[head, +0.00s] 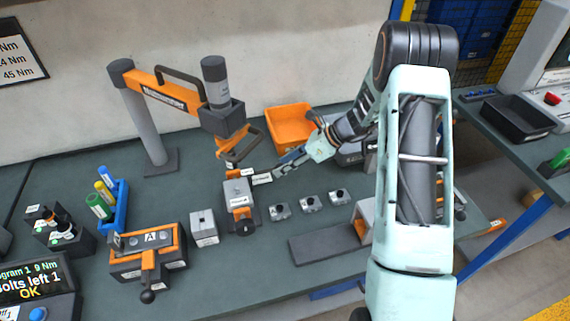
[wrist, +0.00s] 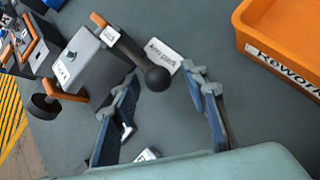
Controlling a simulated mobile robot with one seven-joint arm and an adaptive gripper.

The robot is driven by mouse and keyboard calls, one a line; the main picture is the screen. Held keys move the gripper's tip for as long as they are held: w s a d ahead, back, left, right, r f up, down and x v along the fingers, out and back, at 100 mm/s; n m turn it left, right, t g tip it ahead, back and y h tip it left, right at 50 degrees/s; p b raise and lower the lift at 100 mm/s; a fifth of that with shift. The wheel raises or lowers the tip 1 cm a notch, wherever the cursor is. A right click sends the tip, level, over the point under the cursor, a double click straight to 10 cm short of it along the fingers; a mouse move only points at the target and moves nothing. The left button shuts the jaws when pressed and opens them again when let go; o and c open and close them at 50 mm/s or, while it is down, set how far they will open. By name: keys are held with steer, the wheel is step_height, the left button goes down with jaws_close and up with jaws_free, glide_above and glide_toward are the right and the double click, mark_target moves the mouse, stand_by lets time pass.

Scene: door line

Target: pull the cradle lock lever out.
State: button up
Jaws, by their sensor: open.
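A grey cradle block with orange parts (head: 238,192) stands mid-bench. It also shows in the wrist view (wrist: 88,62). There a dark lever (wrist: 127,47) with an orange base end runs along it to a black ball knob (wrist: 157,78). My gripper (wrist: 161,82) is open, its two blue-padded fingers on either side of the knob in the picture. I see no contact and cannot tell the depth gap. In the head view my gripper (head: 279,170) is just right of the block, and the lever's knob is not clearly seen there.
A white label card (wrist: 166,55) lies beside the knob. An orange bin (head: 290,128) stands behind my gripper. A fixture marked A (head: 150,238) with its own ball-ended lever (head: 148,283) is at left. Small grey parts (head: 310,203) sit in front. A tool arm (head: 185,94) overhangs the bench.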

steer(key=v, duration=1.2)
steer(key=shift+f, duration=0.1)
